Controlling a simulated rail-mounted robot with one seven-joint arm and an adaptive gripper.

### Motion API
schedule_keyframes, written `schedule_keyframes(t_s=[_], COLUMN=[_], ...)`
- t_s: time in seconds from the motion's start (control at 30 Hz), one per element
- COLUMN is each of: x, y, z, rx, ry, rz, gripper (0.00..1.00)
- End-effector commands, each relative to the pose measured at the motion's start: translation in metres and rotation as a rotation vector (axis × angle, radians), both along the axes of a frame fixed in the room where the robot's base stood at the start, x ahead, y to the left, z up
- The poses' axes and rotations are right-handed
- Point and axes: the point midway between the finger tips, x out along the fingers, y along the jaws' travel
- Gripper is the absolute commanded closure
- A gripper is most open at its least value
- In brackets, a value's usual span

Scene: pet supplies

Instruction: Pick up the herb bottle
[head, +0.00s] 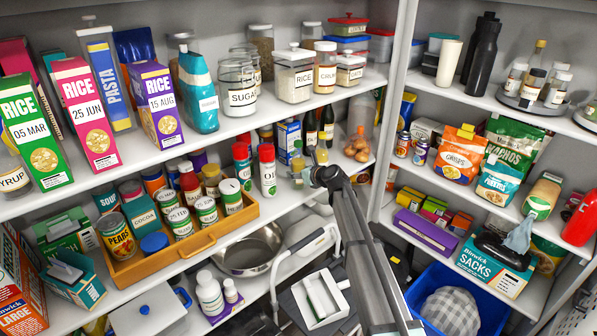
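My gripper (314,168) is at the middle shelf of the back unit, at the end of my arm, which rises from the bottom right. It is small here, and I cannot tell whether its fingers are open or shut. A small jar (297,166) stands just left of it, partly hidden. Dark bottles (311,130) stand behind it. I cannot tell for sure which item is the herb bottle. Small labelled jars (206,208) sit in the wooden tray, and small dark-topped bottles (532,82) stand on a round turntable at the upper right.
The wooden tray (213,237) fills the left of the middle shelf. Red-capped bottles (267,168) stand between it and my gripper. Rice boxes (86,110) and storage jars (295,72) crowd the shelf above. A step stool (322,298) and blue crate (415,292) are below.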

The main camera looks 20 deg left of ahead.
Motion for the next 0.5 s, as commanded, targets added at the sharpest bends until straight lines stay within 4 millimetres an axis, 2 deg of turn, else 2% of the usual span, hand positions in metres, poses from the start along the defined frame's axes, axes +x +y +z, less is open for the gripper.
schedule_keyframes(t_s=[0.33, 0.5], x=[0.000, 0.000], y=[0.000, 0.000], z=[0.004, 0.022], rx=[0.001, 0.001], ry=[-0.001, -0.003], rz=[-0.001, 0.000], gripper=[0.84, 0.84])
